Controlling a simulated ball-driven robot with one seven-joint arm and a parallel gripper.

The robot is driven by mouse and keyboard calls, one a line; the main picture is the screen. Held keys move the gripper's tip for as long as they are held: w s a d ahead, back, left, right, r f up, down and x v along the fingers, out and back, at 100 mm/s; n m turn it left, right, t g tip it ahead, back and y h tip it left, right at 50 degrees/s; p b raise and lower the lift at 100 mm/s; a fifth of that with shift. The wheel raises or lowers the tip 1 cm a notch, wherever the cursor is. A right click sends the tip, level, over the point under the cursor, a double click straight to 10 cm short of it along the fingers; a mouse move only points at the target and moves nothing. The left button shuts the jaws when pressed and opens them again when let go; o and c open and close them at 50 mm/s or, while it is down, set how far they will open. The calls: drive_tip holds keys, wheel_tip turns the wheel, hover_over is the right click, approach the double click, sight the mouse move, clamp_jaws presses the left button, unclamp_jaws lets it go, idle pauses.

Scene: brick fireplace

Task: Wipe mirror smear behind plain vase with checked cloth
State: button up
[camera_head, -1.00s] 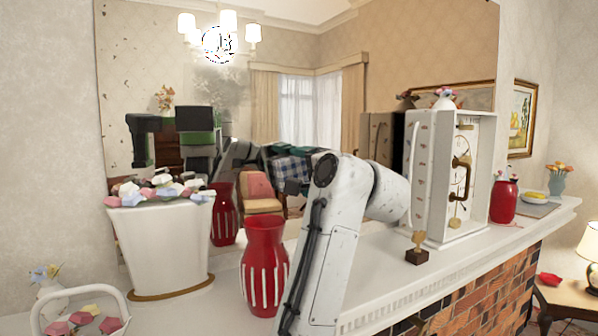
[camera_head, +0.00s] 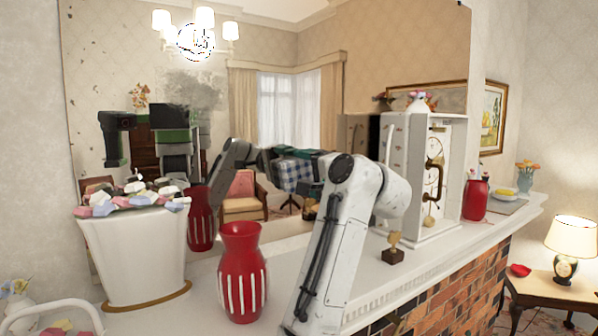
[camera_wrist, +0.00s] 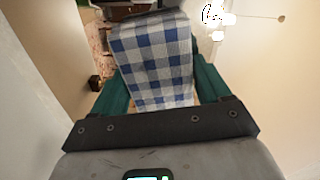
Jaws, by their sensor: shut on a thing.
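The blue-and-white checked cloth (camera_wrist: 155,60) is between the green fingers of my gripper (camera_wrist: 162,80), which is shut on it. A red vase without visible stripes (camera_head: 475,200) stands at the right of the mantel, beyond the clock. A red vase with white stripes (camera_head: 242,275) stands nearer, left of my arm.
A white tub of coloured stones (camera_head: 135,255) stands at the left. A white clock case (camera_head: 435,180) and small trophy (camera_head: 393,250) stand right of my arm. A white basket (camera_head: 60,325) is at lower left. Bare mantel (camera_head: 200,300) shows between the tub and striped vase.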

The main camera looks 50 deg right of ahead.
sight(267, 174)
drive_tip(key=shift+s+d+p, duration=0.3)
drive_tip(key=shift+d, duration=0.7)
drive_tip(key=shift+s+d+p, duration=0.25)
drive_tip(key=shift+s+d, duration=0.05)
drive_tip(key=shift+d, duration=0.65)
drive_tip(key=shift+w, duration=0.1)
drive_tip(key=shift+a, duration=0.1)
drive_tip(key=shift+w+a, duration=0.3)
drive_tip(key=shift+a, duration=0.55)
drive_tip(key=shift+w+a, duration=0.35)
drive_tip(key=shift+a, duration=0.45)
drive_tip(key=shift+w+a, duration=0.3)
drive_tip(key=shift+a, duration=0.55)
drive_tip(key=shift+w+a+p, duration=0.1)
drive_tip(key=shift+w+a, duration=0.15)
drive_tip(key=shift+a, duration=0.85)
drive_tip(key=shift+w+a+p, duration=0.1)
drive_tip(key=shift+w+a, duration=0.2)
drive_tip(key=shift+a, duration=0.85)
drive_tip(key=shift+w+a+p, duration=0.1)
drive_tip(key=shift+w+a, duration=0.15)
drive_tip(key=shift+a, duration=0.85)
drive_tip(key=shift+s, duration=0.15)
drive_tip(key=shift+s, duration=0.25)
drive_tip(key=shift+p+v, duration=0.3)
drive_tip(key=shift+v, duration=2.45)
